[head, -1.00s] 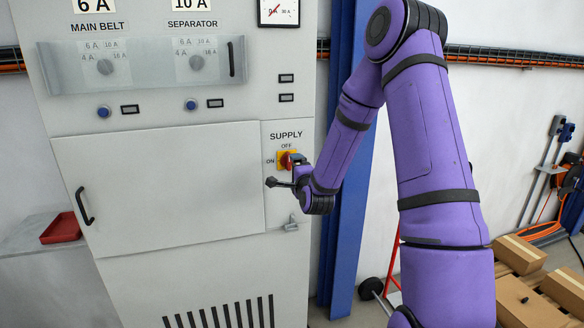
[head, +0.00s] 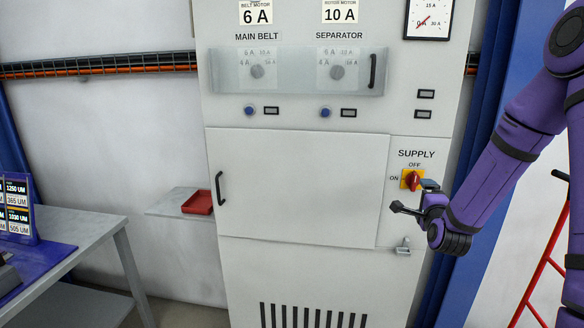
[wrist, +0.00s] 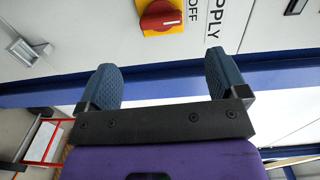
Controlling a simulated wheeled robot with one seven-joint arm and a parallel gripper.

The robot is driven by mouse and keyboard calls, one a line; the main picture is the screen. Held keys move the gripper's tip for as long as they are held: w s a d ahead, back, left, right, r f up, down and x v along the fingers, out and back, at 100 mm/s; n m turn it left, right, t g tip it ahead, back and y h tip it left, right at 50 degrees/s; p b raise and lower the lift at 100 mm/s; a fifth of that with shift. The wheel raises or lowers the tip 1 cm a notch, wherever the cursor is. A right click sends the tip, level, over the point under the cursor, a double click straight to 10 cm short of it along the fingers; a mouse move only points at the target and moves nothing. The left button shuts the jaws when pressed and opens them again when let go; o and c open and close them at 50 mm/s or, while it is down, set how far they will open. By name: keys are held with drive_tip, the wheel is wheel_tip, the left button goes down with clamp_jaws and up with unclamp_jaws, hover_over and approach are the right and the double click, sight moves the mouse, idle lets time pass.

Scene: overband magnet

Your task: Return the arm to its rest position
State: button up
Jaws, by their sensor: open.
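My gripper (wrist: 163,82) is open, with its two blue ribbed fingers apart and nothing between them in the wrist view. In the head view my gripper (head: 412,199) is at the right part of the grey cabinet (head: 300,185), just below the supply switch. The red supply switch (head: 412,180) sits on a yellow plate between the labels OFF and ON. The switch also shows ahead of the fingers in the wrist view (wrist: 160,16), apart from them. My purple arm reaches in from the right, bent at the elbow.
A clear cover (head: 296,72) with a black handle lies over the two dials. The large cabinet door (head: 300,190) is shut. A red tray (head: 198,203) sits on a shelf at left. A blue post (head: 478,150) stands behind my arm, and a red frame (head: 540,265) at lower right.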

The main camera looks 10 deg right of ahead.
drive_tip(key=s+a+r+n+g+y, duration=0.4)
drive_tip(key=s+a+r+n+g, duration=0.2)
drive_tip(key=s+a+r+n, duration=0.6)
drive_tip(key=s+a+r+n+g, duration=0.1)
drive_tip(key=s+r+n+g, duration=0.1)
drive_tip(key=s, duration=0.5)
drive_tip(key=s+a+r+n+g, duration=0.1)
drive_tip(key=s+n, duration=0.3)
drive_tip(key=s, duration=0.4)
drive_tip(key=s+a+r+n+g+y, duration=0.1)
drive_tip(key=s+r+n+g, duration=0.1)
drive_tip(key=s, duration=0.6)
drive_tip(key=shift+a+r+n+g, duration=0.2)
drive_tip(key=shift+r+n+g, duration=0.2)
drive_tip(key=shift+g, duration=0.1)
drive_tip(key=shift+c, duration=0.4)
